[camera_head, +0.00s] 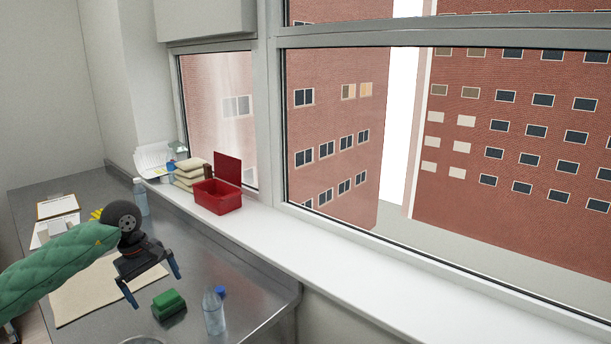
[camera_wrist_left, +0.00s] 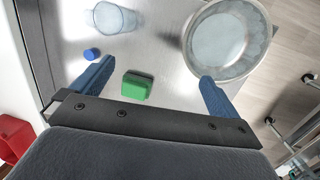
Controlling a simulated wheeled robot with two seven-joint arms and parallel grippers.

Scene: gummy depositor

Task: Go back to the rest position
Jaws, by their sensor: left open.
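My left gripper (camera_head: 152,289) is open over the steel counter, its two blue fingers spread apart with nothing between them. In the left wrist view the fingers (camera_wrist_left: 155,75) stand wide apart. A green block (camera_head: 168,303) sits on the counter just beyond and below the fingertips; it also shows between the fingers in the wrist view (camera_wrist_left: 137,88), apart from them. My right gripper is not in view.
A round metal pot (camera_wrist_left: 228,40) stands close by. A red open box (camera_head: 217,197) is on the windowsill. A clipboard (camera_head: 57,207) lies far left.

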